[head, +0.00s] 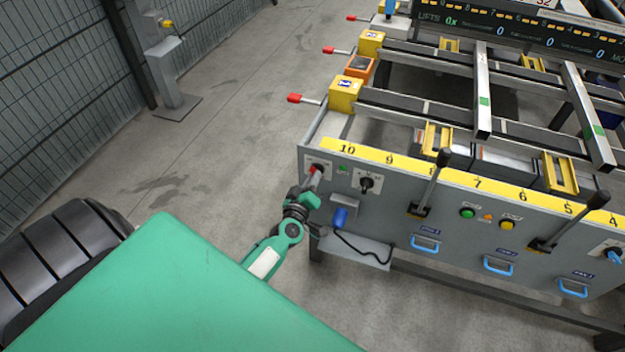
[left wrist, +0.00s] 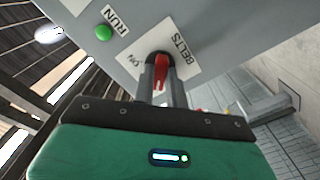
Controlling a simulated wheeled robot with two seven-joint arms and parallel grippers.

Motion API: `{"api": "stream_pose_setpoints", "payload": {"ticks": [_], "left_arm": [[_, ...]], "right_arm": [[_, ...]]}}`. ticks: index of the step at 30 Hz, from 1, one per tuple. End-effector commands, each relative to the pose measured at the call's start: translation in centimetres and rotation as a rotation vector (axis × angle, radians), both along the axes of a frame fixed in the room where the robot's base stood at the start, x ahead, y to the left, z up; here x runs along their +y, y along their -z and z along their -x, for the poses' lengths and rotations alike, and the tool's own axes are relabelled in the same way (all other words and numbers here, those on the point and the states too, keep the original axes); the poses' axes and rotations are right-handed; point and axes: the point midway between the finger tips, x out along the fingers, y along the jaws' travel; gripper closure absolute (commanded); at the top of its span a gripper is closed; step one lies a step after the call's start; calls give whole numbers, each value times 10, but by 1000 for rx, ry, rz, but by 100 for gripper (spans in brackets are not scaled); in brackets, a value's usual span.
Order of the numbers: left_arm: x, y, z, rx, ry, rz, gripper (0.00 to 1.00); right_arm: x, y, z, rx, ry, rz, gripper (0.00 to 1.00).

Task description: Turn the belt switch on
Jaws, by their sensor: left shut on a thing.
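The belt switch (head: 318,168) is a small red-handled switch on a white plate at the left end of the grey front panel. In the left wrist view its red handle (left wrist: 161,70) sits between my fingers, beside the printed word BELTS and a smaller ON mark. My left gripper (head: 313,176) reaches up to the panel from below. It also shows in the left wrist view (left wrist: 162,78), shut on the red handle. The fingers partly hide the switch. My right gripper is not in view.
A green RUN lamp (left wrist: 103,33) is beside the switch plate. A black knob (head: 367,184) is to the right, then a tall black lever (head: 434,182). A blue hanging control (head: 339,217) with a black cable is just below. Open concrete floor (head: 215,140) lies left of the panel.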

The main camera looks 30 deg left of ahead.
Motion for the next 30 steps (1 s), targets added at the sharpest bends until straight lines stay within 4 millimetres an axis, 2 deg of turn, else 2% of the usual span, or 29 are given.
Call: {"api": "stream_pose_setpoints", "payload": {"ticks": [4,13,30], "left_arm": [[0,-1,0,7,-1,-24,100],[0,-3,0,43,0,-169,100],[0,-2,1,164,0,-671,100]], "right_arm": [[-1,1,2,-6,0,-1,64],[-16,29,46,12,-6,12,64],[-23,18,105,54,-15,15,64]]}}
